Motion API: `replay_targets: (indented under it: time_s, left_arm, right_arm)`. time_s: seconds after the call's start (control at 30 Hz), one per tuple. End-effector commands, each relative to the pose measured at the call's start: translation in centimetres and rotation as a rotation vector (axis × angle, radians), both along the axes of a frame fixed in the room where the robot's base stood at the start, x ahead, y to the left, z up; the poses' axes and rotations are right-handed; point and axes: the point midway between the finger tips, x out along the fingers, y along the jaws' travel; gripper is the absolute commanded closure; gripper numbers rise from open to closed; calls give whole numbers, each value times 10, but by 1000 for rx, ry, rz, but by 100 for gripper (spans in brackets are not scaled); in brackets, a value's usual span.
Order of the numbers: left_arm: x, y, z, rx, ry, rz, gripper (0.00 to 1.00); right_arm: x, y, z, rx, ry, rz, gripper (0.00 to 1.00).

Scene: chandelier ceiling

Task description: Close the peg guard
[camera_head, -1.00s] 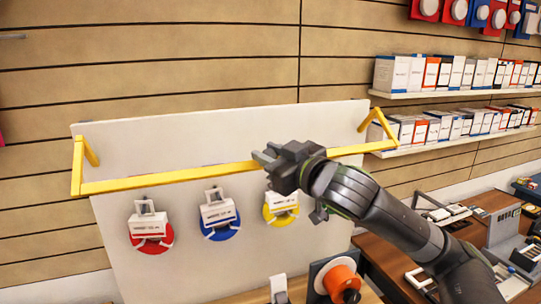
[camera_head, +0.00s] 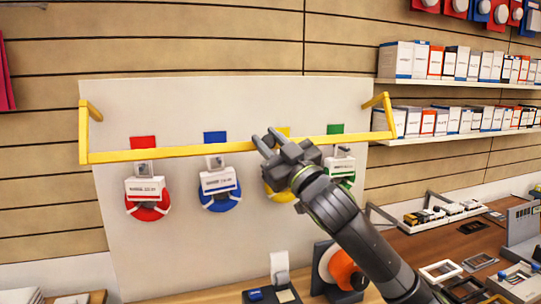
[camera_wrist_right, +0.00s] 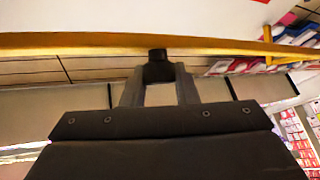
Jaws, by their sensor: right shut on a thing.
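The peg guard is a yellow bar (camera_head: 200,150) with a short arm at each end, joined to a pale upright panel (camera_head: 240,105). The bar runs across the panel in front of it, level with or just below the coloured squares. My right gripper (camera_head: 265,138) is shut on the bar right of its middle. In the right wrist view the bar (camera_wrist_right: 90,42) crosses the top behind the dark fingers (camera_wrist_right: 160,68), and the grip itself is partly hidden. Red (camera_head: 148,212), blue (camera_head: 221,204), yellow and green round items hang below; my gripper and arm partly cover the yellow one. My left gripper is not seen.
Shelves of boxes (camera_head: 450,125) stand at the right. A wooden counter (camera_head: 420,243) with trays and small goods lies at the lower right. A stand with an orange knob (camera_head: 343,268) sits below the panel, near my forearm.

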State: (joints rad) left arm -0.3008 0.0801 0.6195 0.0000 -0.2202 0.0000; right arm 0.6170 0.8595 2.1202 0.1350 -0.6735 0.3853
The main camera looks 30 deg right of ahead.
Motion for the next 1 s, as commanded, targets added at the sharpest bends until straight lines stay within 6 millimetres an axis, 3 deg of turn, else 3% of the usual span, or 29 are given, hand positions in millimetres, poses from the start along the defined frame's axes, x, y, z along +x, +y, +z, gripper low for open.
replay_targets:
  time_s: [0.03, 0.5, 0.63, 1.0]
  left_arm:
    - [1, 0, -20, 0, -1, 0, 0]
    - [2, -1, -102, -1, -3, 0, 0]
    - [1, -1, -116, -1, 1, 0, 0]
    - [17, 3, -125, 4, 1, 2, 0]
  right_arm:
    - [2, -1, -15, -4, -26, -1, 100]
    - [20, -5, -51, -63, -265, -2, 100]
    - [25, -7, -57, -77, -321, -2, 100]
    - [38, -10, -70, -74, -322, -2, 100]
